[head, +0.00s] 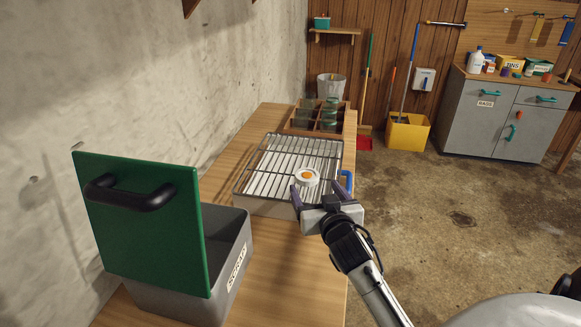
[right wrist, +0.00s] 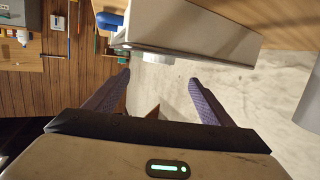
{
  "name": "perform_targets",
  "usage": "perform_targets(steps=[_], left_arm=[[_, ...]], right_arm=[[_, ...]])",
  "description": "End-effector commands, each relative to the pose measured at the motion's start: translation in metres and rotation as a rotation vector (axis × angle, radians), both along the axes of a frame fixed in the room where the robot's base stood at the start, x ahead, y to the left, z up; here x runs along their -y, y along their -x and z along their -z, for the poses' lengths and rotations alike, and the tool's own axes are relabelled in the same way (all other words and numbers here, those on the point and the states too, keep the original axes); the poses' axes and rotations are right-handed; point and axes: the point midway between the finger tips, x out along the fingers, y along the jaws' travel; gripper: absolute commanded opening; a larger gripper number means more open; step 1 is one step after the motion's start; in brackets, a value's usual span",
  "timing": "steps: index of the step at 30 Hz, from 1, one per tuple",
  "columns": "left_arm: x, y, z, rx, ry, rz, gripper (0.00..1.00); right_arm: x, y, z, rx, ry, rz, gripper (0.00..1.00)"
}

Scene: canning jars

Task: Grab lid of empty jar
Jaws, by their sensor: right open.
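A small round white lid-like piece with an orange centre (head: 306,176) sits on the wire rack (head: 280,160) of a grey tray. I cannot tell if a jar is under it. My right gripper (head: 318,188) is open, its two purple fingers near the tray's front right edge, beside the white piece and not closed on it. In the right wrist view, a pale round thing (right wrist: 160,57) shows at the tray's edge, ahead of the open fingers (right wrist: 158,92). Greenish glass jars (head: 329,115) stand in a wooden crate behind; their lids are unclear. My left gripper is out of view.
A grey bin marked SCRAP (head: 237,265) with a raised green lid (head: 145,235) stands at the front left of the wooden table (head: 285,275). A blue handle (head: 346,180) is at the tray's right side. A wall bounds the left; open floor lies right.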

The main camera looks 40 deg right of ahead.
Motion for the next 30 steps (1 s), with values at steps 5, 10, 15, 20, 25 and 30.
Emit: perform_targets(steps=[5,10,15,20,25,30], left_arm=[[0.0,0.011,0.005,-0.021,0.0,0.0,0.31],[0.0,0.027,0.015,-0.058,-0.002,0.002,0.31],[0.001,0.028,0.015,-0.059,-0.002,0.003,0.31],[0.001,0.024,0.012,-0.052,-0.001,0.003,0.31],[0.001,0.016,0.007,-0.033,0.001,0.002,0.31],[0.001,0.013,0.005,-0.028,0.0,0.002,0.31]], right_arm=[[0.013,-0.023,0.005,0.0,0.0,0.001,0.76],[0.021,-0.039,0.01,-0.001,0.0,0.0,0.76],[0.027,-0.048,0.014,0.0,0.001,0.0,0.76],[0.037,-0.065,0.023,-0.002,0.001,0.0,0.76],[0.046,-0.08,0.028,-0.001,0.0,0.0,0.76],[0.048,-0.084,0.028,-0.001,0.0,-0.001,0.76]])
